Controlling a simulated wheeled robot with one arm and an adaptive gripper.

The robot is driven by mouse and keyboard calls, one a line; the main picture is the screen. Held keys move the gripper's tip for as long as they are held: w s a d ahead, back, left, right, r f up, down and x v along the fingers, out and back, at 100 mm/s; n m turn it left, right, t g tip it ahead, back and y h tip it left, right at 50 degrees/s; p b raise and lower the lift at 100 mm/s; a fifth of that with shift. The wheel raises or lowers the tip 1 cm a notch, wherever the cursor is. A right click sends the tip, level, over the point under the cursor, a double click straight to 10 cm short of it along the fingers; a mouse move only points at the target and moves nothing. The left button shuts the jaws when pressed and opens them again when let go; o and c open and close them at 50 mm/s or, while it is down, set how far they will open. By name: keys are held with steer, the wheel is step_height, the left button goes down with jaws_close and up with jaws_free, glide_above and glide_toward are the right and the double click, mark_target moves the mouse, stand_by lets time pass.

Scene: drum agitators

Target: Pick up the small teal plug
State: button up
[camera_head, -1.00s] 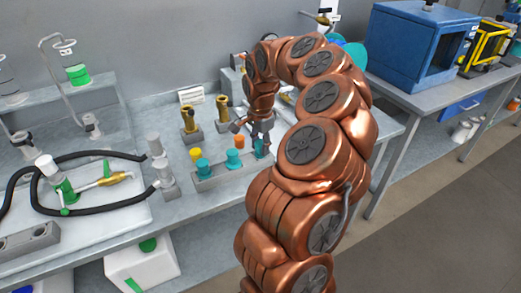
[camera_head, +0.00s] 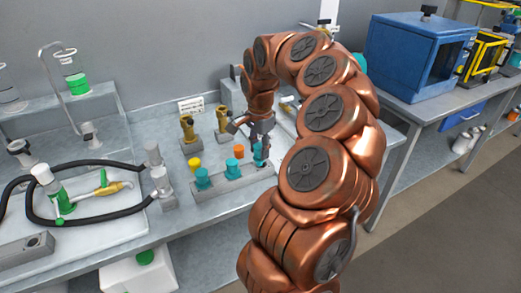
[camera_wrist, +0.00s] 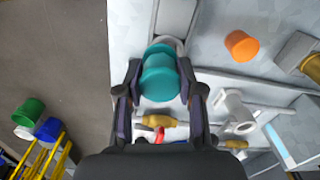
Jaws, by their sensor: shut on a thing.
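My gripper (camera_wrist: 160,100) is shut on a small teal plug (camera_wrist: 160,80), with one dark finger on each side of it in the wrist view. In the head view my gripper (camera_head: 260,153) is at the right end of the grey rack (camera_head: 232,187), and a little teal shows between the fingers. I cannot tell whether the held plug is clear of the rack. Two other teal plugs, one at the left end (camera_head: 202,178) and one in the middle (camera_head: 233,169), stand upright on the rack.
A yellow plug (camera_head: 194,164) and an orange plug (camera_head: 239,151) stand behind the rack. Two brass fittings (camera_head: 188,128) (camera_head: 222,120) are further back. A black hose (camera_head: 95,158) loops at the left. A blue box (camera_head: 418,55) stands on the right table.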

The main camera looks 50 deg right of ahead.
steer(key=s+a+r+b, duration=0.1)
steer(key=s+a+b, duration=0.3)
steer(key=s+a, duration=0.4)
steer(key=a, duration=0.4)
steer(key=shift+s+r, duration=0.15)
steer(key=shift+s, duration=0.05)
